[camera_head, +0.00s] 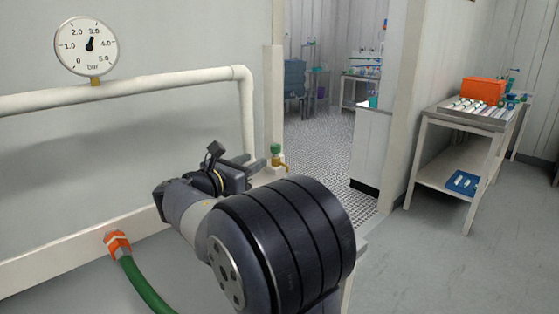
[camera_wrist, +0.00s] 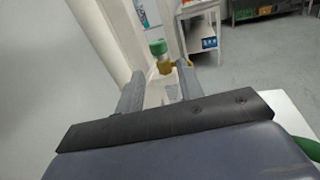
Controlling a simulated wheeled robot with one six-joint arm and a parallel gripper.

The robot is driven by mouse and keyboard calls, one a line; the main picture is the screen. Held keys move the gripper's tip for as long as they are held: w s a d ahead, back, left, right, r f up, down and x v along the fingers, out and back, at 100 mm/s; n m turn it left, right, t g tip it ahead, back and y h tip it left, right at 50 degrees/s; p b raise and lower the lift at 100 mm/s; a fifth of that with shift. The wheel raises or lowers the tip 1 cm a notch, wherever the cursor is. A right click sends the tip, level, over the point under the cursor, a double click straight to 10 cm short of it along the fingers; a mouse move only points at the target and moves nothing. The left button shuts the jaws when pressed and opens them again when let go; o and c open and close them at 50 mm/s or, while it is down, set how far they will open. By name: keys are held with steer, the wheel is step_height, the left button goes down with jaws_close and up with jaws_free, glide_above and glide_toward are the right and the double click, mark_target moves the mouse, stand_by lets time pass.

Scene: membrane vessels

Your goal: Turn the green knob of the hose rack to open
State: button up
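The green knob (camera_head: 275,149) sits on top of a small brass valve (camera_head: 278,163) at the right end of the white rack rail. In the wrist view the green knob (camera_wrist: 158,47) and its brass valve (camera_wrist: 164,66) show just beyond the fingertips, between the two finger lines. My gripper (camera_head: 262,164) is just left of the valve in the head view. In the wrist view my gripper (camera_wrist: 160,84) has its fingers apart with nothing between them. Whether a finger touches the valve I cannot tell.
A white pipe (camera_head: 130,95) with a pressure gauge (camera_head: 87,46) runs above the rail. An orange coupling (camera_head: 117,243) with a green hose (camera_head: 146,287) is at lower left. A table (camera_head: 456,118) with an orange box (camera_head: 483,91) stands right. Floor there is clear.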

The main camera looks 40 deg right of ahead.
mark_target(273, 150)
steer(key=shift+w+d, duration=0.35)
steer(key=shift+d, duration=0.1)
steer(key=x, duration=1)
steer(key=shift+r, duration=0.15)
steer(key=shift+c, duration=0.4)
steer(key=shift+s, duration=0.1)
steer(key=c, duration=0.6)
